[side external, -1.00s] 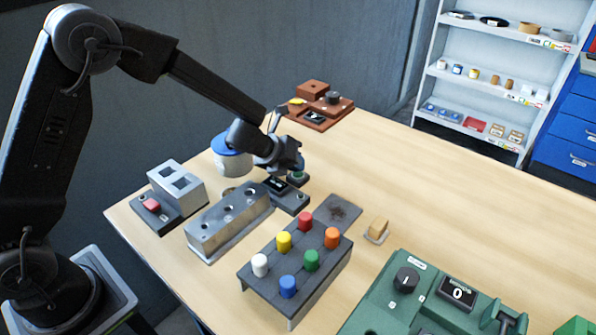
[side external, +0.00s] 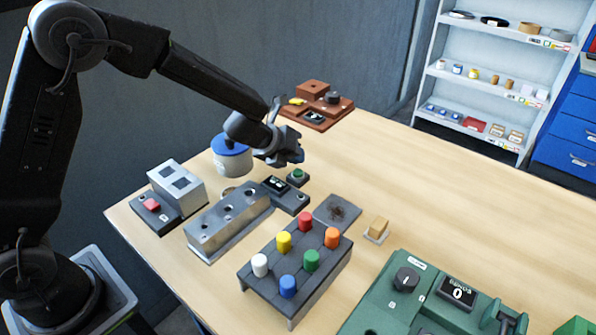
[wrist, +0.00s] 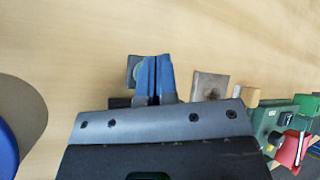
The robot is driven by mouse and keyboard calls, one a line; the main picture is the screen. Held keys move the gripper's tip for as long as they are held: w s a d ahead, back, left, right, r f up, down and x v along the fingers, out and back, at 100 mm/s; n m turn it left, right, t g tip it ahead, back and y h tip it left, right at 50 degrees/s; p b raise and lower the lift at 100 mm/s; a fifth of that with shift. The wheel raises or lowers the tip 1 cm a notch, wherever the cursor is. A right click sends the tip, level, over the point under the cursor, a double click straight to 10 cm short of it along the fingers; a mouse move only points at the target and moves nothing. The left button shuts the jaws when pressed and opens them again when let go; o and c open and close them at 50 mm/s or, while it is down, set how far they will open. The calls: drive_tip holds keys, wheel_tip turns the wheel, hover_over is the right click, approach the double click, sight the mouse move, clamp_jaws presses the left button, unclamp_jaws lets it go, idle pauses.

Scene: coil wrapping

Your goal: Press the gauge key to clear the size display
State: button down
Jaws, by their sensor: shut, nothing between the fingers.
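The gauge (side external: 288,198) is a dark box with a small black display (side external: 276,184) on its top; light marks show on the display, too small to read. The green round key (side external: 298,174) sits on a small dark base at the gauge's back right. My gripper (side external: 297,158) is shut and empty, a little above the green key and apart from it. In the wrist view, the blue fingers of my gripper (wrist: 158,62) are together and partly cover the key's square base (wrist: 131,66); the gauge is mostly hidden there.
A metal block with holes (side external: 228,222) and a blue-lidded tub (side external: 232,160) stand close by. A rack of coloured pegs (side external: 298,262) and a green machine (side external: 385,310) are in front. The tabletop at the right rear is clear.

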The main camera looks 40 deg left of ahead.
sight(296, 171)
drive_tip(key=shift+r, duration=2.15)
drive_tip(key=shift+r, duration=0.1)
drive_tip(key=s+a+r+n+t+y, duration=0.2)
drive_tip(key=s+a+r+n+y, duration=0.15)
drive_tip(key=s+r+n, duration=0.35)
drive_tip(key=s+a+r+n+t+y, duration=0.1)
drive_tip(key=s+a+r+n+y, duration=0.35)
drive_tip(key=n, duration=0.45)
drive_tip(key=s+d+n+g+h, duration=0.2)
drive_tip(key=s+n+g, duration=0.1)
drive_tip(key=s+n, duration=0.4)
drive_tip(key=s+d+n+g+h, duration=0.2)
drive_tip(key=s+n, duration=0.5)
drive_tip(key=s, duration=0.6)
drive_tip(key=shift+s+d+n+g+h, duration=0.3)
drive_tip(key=shift+n+g+h, duration=0.1)
drive_tip(key=shift+g+h, duration=0.1)
